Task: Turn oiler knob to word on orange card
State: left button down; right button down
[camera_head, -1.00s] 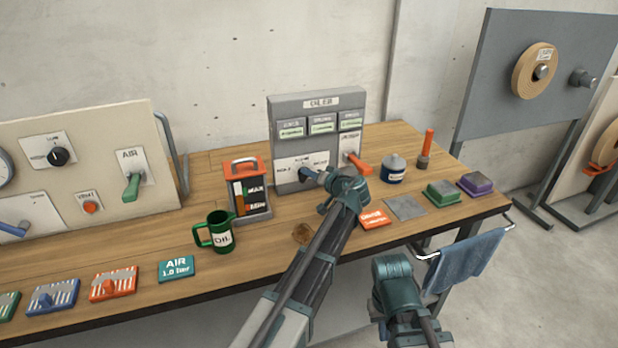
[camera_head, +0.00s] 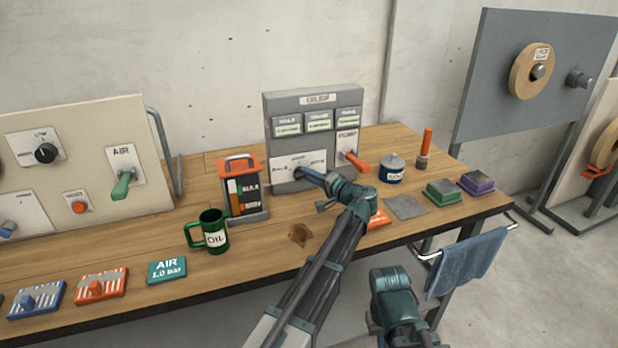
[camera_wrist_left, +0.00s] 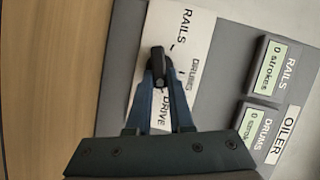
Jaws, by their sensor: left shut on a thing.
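The grey oiler panel (camera_head: 350,98) stands at the back of the bench. Its black selector knob (camera_wrist_left: 157,68) sits on a white plate (camera_wrist_left: 190,40) lettered RAILS, DRUMS and DRIVE. My left gripper (camera_head: 308,173) reaches the plate, and in the left wrist view its blue fingers (camera_wrist_left: 158,82) are shut on the knob from both sides. The fingers hide part of the knob, and I cannot tell for certain which word it points at. The orange card (camera_head: 379,219) lies behind my left forearm, partly hidden, its word unreadable. My right gripper's jaws do not show.
An orange lever (camera_head: 357,162) is right of the plate. An orange-topped oil container (camera_head: 240,188) and green OIL mug (camera_head: 210,234) stand to the left. A blue pot (camera_head: 392,170) and grey square (camera_head: 405,207) are to the right. The RAILS display (camera_wrist_left: 268,68) reads 0 strokes.

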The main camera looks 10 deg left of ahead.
pick_arm(q)
jog(key=shift+a, duration=0.1)
dwell(0.3)
jog(key=c, duration=0.9)
grip_release()
jog(key=shift+o, duration=0.5)
jog(key=shift+w, duration=0.1)
